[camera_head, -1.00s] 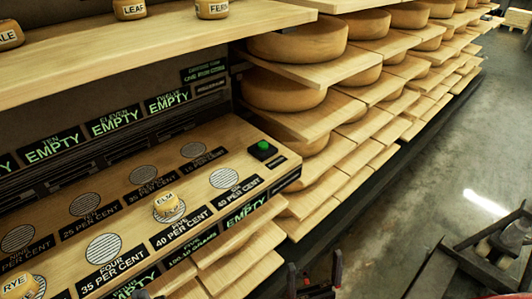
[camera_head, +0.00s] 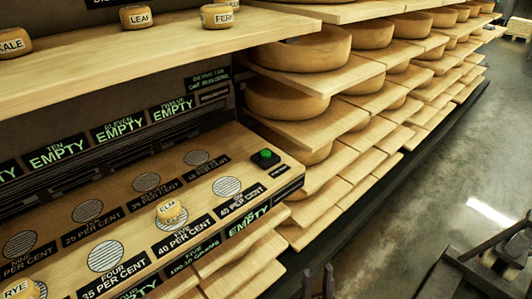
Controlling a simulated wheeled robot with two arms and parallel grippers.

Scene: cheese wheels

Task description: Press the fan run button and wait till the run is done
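A green button (camera_head: 265,154) sits on a small black box at the right end of the wooden panel (camera_head: 240,142), most likely the fan run button. Nothing touches it. My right gripper (camera_head: 317,284) shows only as two dark fingertips at the bottom edge, below the button and well apart from it. A gap shows between the fingertips, and nothing is seen in it. The rest of that gripper is cut off by the frame. My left gripper is not in view.
Small cheeses labelled ELM (camera_head: 171,212) and RYE (camera_head: 22,288) stand on the panel among round grilles. LEAF (camera_head: 138,17) and FERN (camera_head: 216,17) stand on the upper shelf (camera_head: 150,62). Shelves of large cheese wheels (camera_head: 287,100) run off to the right. Green EMPTY signs show behind the panel.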

